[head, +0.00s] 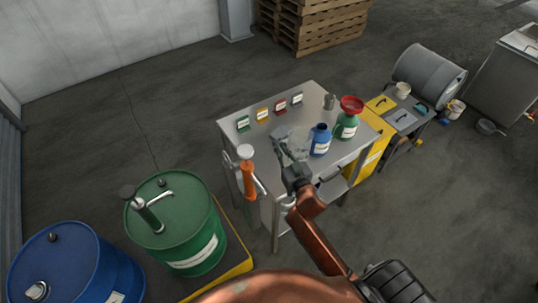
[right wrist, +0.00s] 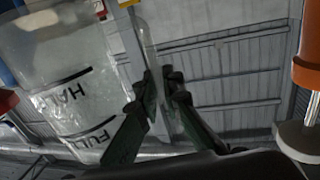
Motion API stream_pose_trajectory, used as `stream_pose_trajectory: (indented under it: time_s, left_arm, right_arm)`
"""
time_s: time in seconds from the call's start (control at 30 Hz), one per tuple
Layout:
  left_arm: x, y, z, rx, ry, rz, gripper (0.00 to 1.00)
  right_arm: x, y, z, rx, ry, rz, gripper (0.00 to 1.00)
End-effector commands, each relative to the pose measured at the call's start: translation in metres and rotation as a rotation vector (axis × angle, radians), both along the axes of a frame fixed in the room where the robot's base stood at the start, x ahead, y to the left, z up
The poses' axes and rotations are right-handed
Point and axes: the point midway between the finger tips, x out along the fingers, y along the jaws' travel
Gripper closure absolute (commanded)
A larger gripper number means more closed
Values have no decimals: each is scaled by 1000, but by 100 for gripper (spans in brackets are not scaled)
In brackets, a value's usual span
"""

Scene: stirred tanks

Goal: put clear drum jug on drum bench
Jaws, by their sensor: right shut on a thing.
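The clear drum jug (head: 292,143) is see-through and hard to make out against the grey top of the drum bench (head: 233,123). My right gripper (head: 294,170) is shut on the jug's handle at the bench's front edge. In the right wrist view the jug (right wrist: 62,75) shows HALF and FULL marks, upside down in the picture, and its handle runs between the fingers (right wrist: 163,88). The jug is over the bench top; whether its base touches cannot be told. My left gripper is not in view.
A blue bottle (head: 320,139) and a green jug with red funnel (head: 346,126) stand right of the clear jug. An orange hand pump (head: 248,180) is at the bench's left front. Green (head: 175,235) and blue (head: 75,268) drums stand left.

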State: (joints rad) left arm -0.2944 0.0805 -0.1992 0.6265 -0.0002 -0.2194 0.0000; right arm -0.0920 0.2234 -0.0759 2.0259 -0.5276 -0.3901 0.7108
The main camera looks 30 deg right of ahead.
Motion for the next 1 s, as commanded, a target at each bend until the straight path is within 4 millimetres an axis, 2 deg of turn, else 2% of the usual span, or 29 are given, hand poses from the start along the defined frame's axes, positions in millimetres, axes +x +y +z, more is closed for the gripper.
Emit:
stream_pose_trajectory:
  time_s: [0.03, 0.2, 0.47, 0.57, 0.7, 0.8, 1.0]
  left_arm:
    - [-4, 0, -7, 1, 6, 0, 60]
    - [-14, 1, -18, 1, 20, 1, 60]
    - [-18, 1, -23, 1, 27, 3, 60]
    - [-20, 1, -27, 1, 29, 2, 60]
    - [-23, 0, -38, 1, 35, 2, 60]
    - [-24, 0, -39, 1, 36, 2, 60]
    - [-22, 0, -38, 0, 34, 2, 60]
  right_arm:
    - [8, 5, -14, 1, 3, -1, 100]
    - [28, 16, -41, 1, 2, 0, 100]
    - [38, 23, -54, 0, -1, 1, 100]
    - [45, 27, -63, 1, 1, 2, 100]
    - [43, 25, -88, -1, 3, 0, 100]
    - [43, 25, -93, 0, 1, 1, 100]
    - [43, 25, -90, -1, 0, 1, 100]
